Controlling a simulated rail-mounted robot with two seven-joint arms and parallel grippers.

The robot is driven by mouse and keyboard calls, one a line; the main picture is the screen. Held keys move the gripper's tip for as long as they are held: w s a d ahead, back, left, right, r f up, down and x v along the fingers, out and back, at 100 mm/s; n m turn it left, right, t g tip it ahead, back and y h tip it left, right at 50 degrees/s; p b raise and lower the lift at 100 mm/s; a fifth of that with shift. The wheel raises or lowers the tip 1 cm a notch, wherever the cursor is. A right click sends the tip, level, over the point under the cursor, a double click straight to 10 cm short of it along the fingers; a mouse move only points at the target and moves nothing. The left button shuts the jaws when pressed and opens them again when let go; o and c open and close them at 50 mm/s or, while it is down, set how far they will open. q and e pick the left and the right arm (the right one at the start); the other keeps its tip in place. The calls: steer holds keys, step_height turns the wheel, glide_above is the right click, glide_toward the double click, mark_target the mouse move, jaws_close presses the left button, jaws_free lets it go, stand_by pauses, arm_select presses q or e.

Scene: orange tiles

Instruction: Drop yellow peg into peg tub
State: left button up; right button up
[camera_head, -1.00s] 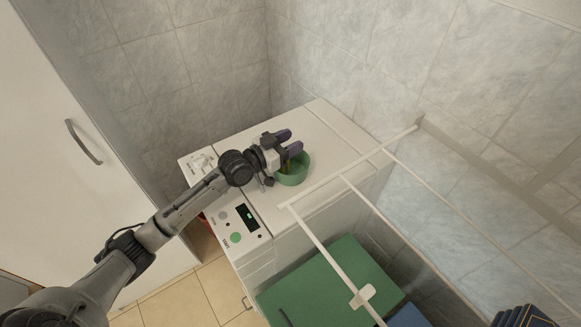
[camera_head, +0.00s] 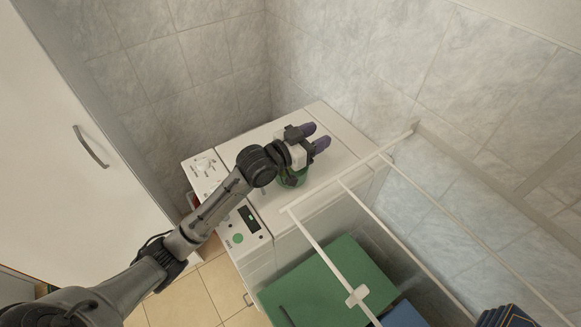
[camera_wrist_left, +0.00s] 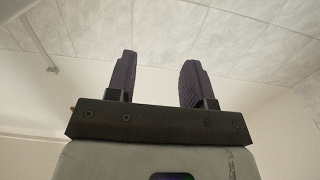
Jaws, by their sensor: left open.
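The green peg tub (camera_head: 293,181) stands on top of the white washing machine (camera_head: 268,133). My left wrist and gripper cover much of it, and its inside is mostly hidden. My left gripper (camera_head: 315,136) is open above the machine top, just beyond the tub, with its two purple fingers apart. I cannot make out the yellow peg in either current view. My right gripper is not in view.
A white rail frame (camera_head: 343,183) runs close to the right of the machine. A green surface (camera_head: 330,280) lies below it. A tall white cabinet (camera_head: 75,150) stands at the left. Tiled walls close in behind; the far machine top is clear.

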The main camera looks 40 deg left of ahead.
arm_select(q)
steer(key=d+r, duration=0.1)
steer(key=d, duration=0.1)
steer(key=d+r, duration=0.1)
steer(key=shift+d+r, duration=0.1)
steer(key=shift+d, duration=0.25)
stand_by(0.3)
steer(key=shift+a, duration=0.15)
